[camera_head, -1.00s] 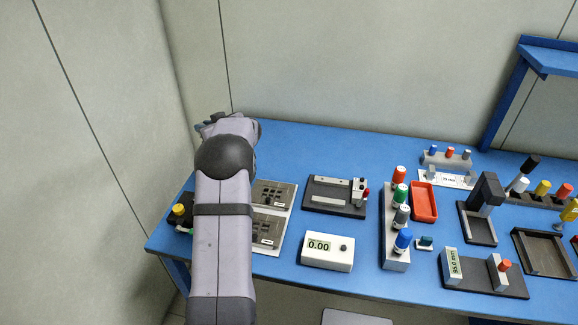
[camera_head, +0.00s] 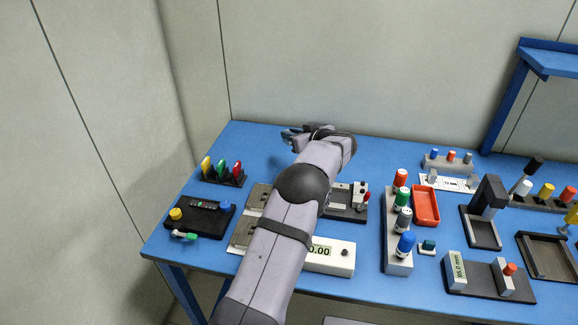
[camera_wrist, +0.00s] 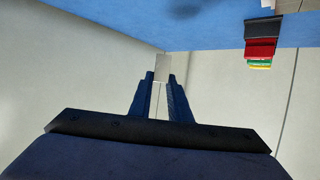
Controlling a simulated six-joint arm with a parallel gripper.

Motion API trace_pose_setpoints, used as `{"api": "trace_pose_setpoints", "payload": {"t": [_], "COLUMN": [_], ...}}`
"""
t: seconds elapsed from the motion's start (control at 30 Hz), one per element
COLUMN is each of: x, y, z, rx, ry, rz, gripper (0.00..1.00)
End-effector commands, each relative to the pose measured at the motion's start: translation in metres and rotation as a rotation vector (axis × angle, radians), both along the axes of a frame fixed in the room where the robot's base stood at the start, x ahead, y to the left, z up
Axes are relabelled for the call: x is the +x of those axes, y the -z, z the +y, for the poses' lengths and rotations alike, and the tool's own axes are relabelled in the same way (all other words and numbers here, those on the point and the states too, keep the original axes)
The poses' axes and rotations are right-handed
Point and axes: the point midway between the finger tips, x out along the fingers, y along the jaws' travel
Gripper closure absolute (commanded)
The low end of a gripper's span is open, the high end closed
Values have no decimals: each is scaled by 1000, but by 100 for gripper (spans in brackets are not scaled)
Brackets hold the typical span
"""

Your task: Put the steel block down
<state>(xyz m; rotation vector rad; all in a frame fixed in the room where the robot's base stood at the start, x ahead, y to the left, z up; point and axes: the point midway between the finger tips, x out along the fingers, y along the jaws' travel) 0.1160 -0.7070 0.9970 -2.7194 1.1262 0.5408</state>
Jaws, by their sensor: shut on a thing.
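My gripper (camera_wrist: 162,82) is shut on the steel block (camera_wrist: 162,67), a small pale grey piece that shows between and beyond the fingertips in the wrist view. In the head view my gripper (camera_head: 292,136) is over the back middle of the blue table, with its fingers toward the left. I cannot make out the block in the head view. In the wrist view the blue table surface and walls show beyond the block, and the block appears clear of the table.
A rack with yellow, green and red pieces (camera_head: 222,173) stands at the back left. A black box with knobs (camera_head: 200,216) is in front of it. My arm partly covers grey plates (camera_head: 256,197) and a white display box (camera_head: 335,258). Blue table (camera_head: 265,150) is bare at the back left.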

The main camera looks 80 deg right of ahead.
Motion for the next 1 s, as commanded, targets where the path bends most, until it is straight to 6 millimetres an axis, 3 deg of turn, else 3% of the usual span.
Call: {"api": "trace_pose_setpoints", "payload": {"t": [0.4, 0.73, 1.0], "x": [1, 1, 1], "y": [54, 64, 93], "z": [0, 0, 0], "rx": [1, 0, 1], "ry": [1, 0, 1], "rz": [-1, -1, -2], "gripper": [100, 100, 100]}}
